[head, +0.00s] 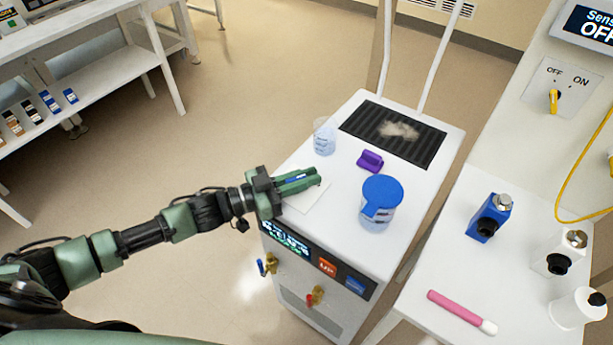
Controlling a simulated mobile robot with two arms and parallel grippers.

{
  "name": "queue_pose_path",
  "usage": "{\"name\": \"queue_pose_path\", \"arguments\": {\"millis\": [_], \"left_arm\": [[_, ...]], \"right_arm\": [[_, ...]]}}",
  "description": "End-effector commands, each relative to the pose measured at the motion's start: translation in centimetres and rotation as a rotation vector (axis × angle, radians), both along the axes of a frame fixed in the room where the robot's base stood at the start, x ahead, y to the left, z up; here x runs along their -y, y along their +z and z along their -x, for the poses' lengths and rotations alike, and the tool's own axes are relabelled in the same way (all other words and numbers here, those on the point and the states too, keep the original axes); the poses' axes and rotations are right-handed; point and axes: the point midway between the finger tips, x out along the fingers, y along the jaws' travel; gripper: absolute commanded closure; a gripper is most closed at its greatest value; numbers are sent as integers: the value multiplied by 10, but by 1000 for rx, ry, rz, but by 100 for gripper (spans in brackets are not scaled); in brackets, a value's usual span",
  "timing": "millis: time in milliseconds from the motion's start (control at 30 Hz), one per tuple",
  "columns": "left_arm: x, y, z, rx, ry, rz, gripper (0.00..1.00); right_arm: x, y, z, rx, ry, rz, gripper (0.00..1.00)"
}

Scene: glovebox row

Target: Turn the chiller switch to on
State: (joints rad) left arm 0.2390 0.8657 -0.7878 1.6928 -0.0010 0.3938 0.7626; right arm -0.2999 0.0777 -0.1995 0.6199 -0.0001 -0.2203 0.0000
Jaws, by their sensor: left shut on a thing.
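The chiller (419,191) is a white cabinet with a dark grille on top and a lit front display (285,238), whose text I cannot read. Its front has an orange UP button (327,266) and a blue button (355,284). A yellow rotary switch (553,101) sits on a plate marked OFF and ON at the upper right. I cannot tell whether it belongs to the chiller. My left gripper (303,181) is over the chiller top's left front edge, shut on what looks like a flat white sheet (312,198). My right gripper is out of view.
On the chiller stand a clear beaker (324,137), a purple clip-like piece (370,161) and a blue-lidded jug (376,213). Grey dust (399,130) lies on the grille. The right bench (450,265) holds bottles and a pink marker (457,308). A screen (590,22) reads OFF.

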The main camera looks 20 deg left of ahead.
Motion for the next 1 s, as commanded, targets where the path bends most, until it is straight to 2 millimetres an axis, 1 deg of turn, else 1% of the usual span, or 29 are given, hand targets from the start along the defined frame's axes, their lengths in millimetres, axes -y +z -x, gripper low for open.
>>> {"name": "queue_pose_path", "arguments": {"millis": [67, 100, 133, 167, 433, 533, 633, 900, 1000], "left_arm": [[0, 2, 0, 3, -1, 2, 100], [0, 2, 0, 3, -1, 2, 78], [0, 1, 0, 3, -1, 2, 70], [0, 1, 0, 3, 0, 2, 67], [0, 1, 0, 1, 0, 0, 67], [-4, -1, 3, 0, 1, -1, 67], [-15, -2, 12, -2, 2, -2, 67], [-50, -2, 40, 0, 1, -2, 67], [-57, -1, 46, -1, 0, -1, 67]], "right_arm": [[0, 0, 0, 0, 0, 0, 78], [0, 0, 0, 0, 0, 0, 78], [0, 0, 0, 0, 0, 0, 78], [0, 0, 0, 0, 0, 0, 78], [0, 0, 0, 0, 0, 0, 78], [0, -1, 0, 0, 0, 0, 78], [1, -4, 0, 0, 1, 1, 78], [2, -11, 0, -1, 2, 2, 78], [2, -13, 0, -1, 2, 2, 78]]}}
